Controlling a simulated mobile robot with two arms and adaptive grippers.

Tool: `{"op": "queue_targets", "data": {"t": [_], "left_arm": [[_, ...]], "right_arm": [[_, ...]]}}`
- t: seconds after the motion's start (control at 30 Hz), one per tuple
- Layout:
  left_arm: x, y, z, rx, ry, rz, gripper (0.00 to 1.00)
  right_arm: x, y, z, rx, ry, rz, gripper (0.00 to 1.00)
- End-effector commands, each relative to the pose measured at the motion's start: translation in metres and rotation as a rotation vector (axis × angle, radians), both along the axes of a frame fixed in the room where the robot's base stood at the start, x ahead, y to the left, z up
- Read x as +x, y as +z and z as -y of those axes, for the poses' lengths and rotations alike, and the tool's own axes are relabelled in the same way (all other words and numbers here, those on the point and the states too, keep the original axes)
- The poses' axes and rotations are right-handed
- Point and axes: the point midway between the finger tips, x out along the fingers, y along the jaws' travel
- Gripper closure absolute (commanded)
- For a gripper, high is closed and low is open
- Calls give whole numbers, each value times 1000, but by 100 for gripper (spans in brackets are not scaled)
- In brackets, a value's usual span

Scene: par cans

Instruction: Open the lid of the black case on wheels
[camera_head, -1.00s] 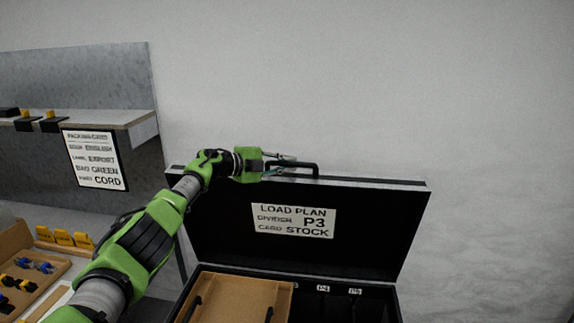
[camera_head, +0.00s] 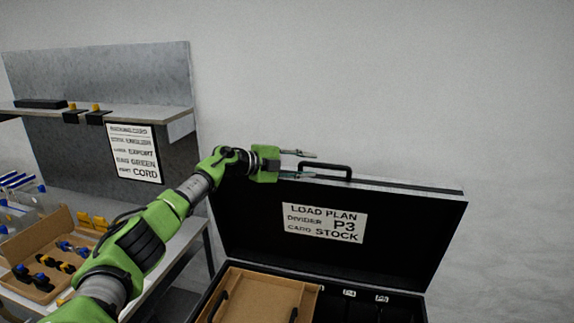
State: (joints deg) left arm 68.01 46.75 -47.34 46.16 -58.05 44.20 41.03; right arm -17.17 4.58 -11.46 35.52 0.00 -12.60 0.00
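The black case (camera_head: 437,281) stands at the lower centre with its lid (camera_head: 255,230) raised and tilted back. The lid's inner face carries a white load plan label (camera_head: 325,223). A black handle (camera_head: 340,166) sits on the lid's upper edge. Whether a finger touches the handle or lid, I cannot tell. The case's wheels are out of view. My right gripper is not in view.
Inside the case are a tan tray (camera_head: 262,290) with dark handles and dark slots with small labels. A grey bench with a shelf (camera_head: 160,118) and sign (camera_head: 134,153) stands left, with a cardboard box (camera_head: 40,237) of small parts. The wall at right is bare.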

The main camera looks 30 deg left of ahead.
Motion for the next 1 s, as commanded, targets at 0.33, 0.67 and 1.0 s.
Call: {"op": "queue_targets", "data": {"t": [0.33, 0.67, 1.0], "left_arm": [[-46, 13, -29, 2, 3, 0, 71], [-58, 17, -34, -1, 0, 0, 71], [-57, 17, -34, 0, 0, 1, 71]], "right_arm": [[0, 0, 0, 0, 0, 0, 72], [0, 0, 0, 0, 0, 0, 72], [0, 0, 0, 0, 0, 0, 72]]}}
